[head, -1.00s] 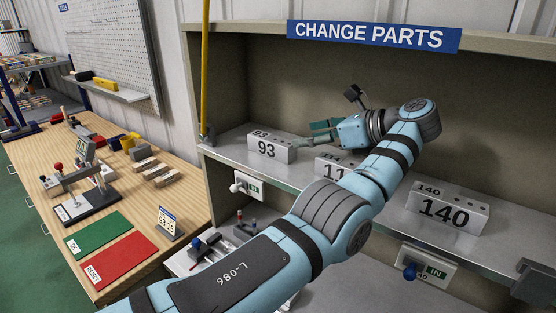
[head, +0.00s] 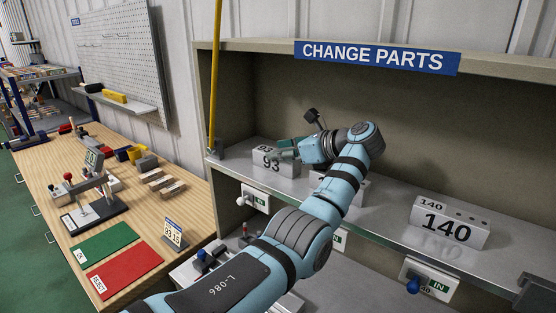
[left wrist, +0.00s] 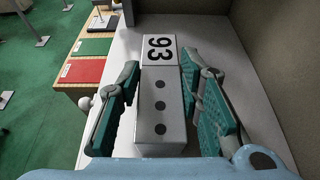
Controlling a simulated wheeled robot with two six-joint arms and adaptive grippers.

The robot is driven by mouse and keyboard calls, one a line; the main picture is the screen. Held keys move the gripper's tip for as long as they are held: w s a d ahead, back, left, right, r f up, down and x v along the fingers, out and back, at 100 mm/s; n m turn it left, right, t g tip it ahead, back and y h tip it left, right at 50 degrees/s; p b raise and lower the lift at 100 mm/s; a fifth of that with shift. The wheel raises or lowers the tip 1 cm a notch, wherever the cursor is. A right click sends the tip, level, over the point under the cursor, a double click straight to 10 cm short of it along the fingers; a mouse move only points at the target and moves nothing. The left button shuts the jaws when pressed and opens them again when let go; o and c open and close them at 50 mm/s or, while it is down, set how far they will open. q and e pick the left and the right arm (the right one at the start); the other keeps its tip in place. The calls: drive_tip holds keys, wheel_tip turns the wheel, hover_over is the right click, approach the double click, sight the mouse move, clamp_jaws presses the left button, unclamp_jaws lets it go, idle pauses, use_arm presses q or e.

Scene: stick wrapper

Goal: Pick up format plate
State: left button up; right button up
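The format plate 93 (head: 273,165) is a pale grey block with black numerals at the left of the shelf. It also shows in the left wrist view (left wrist: 161,105), with dark round holes along one face. My left gripper (head: 287,150) is at the right part of this block in the head view. In the left wrist view its two green-padded fingers (left wrist: 162,100) are spread on either side of the block, with a gap to each. The format plate 140 (head: 449,224) stands farther right. Another block (head: 358,190) is mostly hidden behind my left arm. My right gripper is not in view.
The shelf (head: 395,218) sits under a CHANGE PARTS sign (head: 375,57), with side wall and back panel close around. A yellow pole (head: 216,80) stands at its left edge. A wooden bench (head: 150,205) with green and red mats (head: 125,270) is left.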

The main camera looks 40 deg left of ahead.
use_arm(q)
drive_tip(key=shift+f, duration=0.35)
clamp_jaws()
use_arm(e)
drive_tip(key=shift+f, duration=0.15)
use_arm(q)
drive_tip(key=shift+r+b, duration=0.15)
drive_tip(key=shift+b, duration=0.25)
drive_tip(key=r, duration=0.4)
drive_tip(key=a+r, duration=0.1)
drive_tip(key=r, duration=0.1)
drive_tip(key=shift+w+r, duration=0.2)
drive_tip(key=shift+r, duration=0.1)
use_arm(e)
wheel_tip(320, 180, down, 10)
drive_tip(key=b, duration=1)
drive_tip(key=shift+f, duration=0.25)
use_arm(q)
drive_tip(key=s, duration=2)
drive_tip(key=shift+d, duration=0.45)
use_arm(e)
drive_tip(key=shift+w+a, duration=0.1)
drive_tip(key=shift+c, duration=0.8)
